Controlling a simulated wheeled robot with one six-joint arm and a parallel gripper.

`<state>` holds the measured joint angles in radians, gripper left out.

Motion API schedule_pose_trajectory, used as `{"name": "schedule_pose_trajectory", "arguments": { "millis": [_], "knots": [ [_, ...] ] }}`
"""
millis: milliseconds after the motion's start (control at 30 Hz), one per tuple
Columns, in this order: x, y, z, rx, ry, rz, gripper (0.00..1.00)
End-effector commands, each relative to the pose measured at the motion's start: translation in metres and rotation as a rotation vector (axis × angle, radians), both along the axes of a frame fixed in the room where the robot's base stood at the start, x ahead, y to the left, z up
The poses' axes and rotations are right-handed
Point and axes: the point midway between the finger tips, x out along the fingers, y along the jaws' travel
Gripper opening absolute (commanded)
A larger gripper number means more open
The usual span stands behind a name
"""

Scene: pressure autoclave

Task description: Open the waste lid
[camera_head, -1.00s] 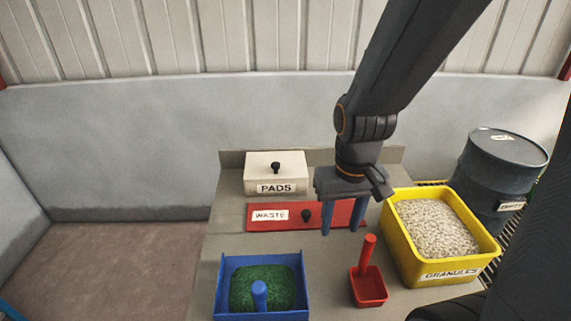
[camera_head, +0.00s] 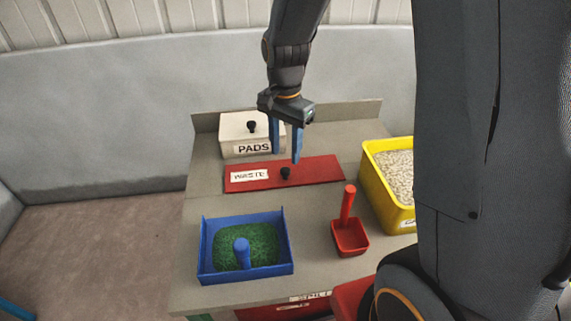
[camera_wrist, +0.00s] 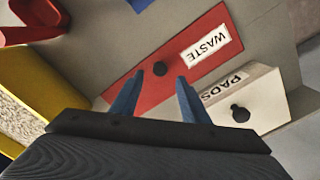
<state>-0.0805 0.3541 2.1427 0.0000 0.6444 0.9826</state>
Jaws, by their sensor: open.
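The red waste lid (camera_head: 322,171) lies flat on the table, with a white WASTE label (camera_head: 250,176) at its left and a black knob (camera_head: 286,173) near its middle. My gripper (camera_head: 285,158) is open and empty, with its blue fingers pointing down just above and behind the knob. In the wrist view the red lid (camera_wrist: 183,75) is ahead, and its black knob (camera_wrist: 160,68) shows beyond and between the open fingertips (camera_wrist: 158,80). The fingers look apart from the knob. The lid is closed, and what is under it is hidden.
A white PADS box (camera_head: 236,131) with a black knob stands close behind the lid. A blue tray (camera_head: 285,262) with green material and a red scoop (camera_head: 350,236) are in front. A yellow granules bin (camera_head: 380,197) stands right, partly hidden by my arm.

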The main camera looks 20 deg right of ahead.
Motion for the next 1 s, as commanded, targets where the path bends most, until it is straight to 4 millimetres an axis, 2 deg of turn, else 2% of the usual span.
{"name": "schedule_pose_trajectory", "arguments": {
  "millis": [200, 400, 767, 1000],
  "knots": [
    [-0.002, 0.000, -0.034, 0.000, 0.005, 0.001, 0.41],
    [-0.002, 0.000, -0.053, 0.000, 0.003, 0.002, 0.41],
    [-0.001, 0.000, -0.057, 0.000, 0.000, 0.002, 0.41],
    [-0.001, 0.000, -0.057, 0.000, 0.000, 0.002, 0.01]
  ]
}}
